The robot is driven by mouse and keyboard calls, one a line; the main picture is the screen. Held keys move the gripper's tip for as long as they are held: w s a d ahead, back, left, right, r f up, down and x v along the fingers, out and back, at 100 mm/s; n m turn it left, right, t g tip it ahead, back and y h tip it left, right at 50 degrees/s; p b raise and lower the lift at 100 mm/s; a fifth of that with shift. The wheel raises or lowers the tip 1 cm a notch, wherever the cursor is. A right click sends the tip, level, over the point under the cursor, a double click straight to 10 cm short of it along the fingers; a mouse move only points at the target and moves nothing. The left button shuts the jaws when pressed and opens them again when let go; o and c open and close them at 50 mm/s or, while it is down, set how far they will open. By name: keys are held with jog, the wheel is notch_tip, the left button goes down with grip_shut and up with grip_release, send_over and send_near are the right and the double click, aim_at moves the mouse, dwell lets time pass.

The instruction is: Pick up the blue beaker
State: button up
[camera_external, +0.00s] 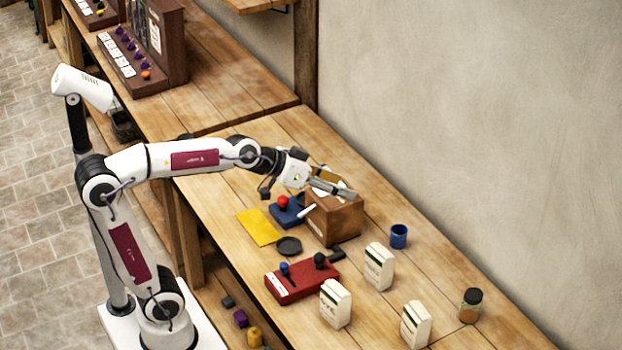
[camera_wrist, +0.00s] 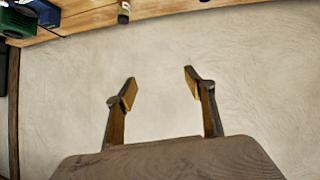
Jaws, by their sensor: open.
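The blue beaker (camera_external: 399,237) stands upright on the wooden table, near the wall side, in the external view. My gripper (camera_external: 340,190) is over the brown box, up and to the left of the beaker in the picture and apart from it. In the wrist view my gripper (camera_wrist: 160,80) is open and empty, with the plain wall behind its fingers. A blue object (camera_wrist: 17,20) shows at the top left corner there; I cannot tell whether it is the beaker.
The brown box (camera_external: 336,222) is beneath my gripper. White cartons (camera_external: 379,267) and a dark-lidded jar (camera_external: 470,305) stand near the beaker. A red control box (camera_external: 301,283), yellow sheet (camera_external: 258,227) and black disc (camera_external: 289,246) lie leftward. The wall (camera_external: 470,120) borders the table.

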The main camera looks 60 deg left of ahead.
jog(key=w+d+r+n+t+y, duration=0.1)
jog(key=w+r+t, duration=0.3)
jog(key=w, duration=0.7)
jog(key=w+r+n+t+y, duration=0.15)
jog(key=w+r, duration=0.35)
jog(key=w, duration=0.5)
jog(key=w+a+f+n+y, duration=0.2)
jog(key=w+n+y, duration=0.1)
jog(key=w, duration=0.4)
jog(key=w+a+f+n+y, duration=0.2)
jog(key=w+n+y, duration=0.1)
jog(key=w, duration=0.4)
jog(key=n+g+y, duration=0.7)
jog(key=g, duration=0.6)
send_near(403, 236)
jog(key=x, duration=0.5)
jog(key=shift+f, duration=0.1)
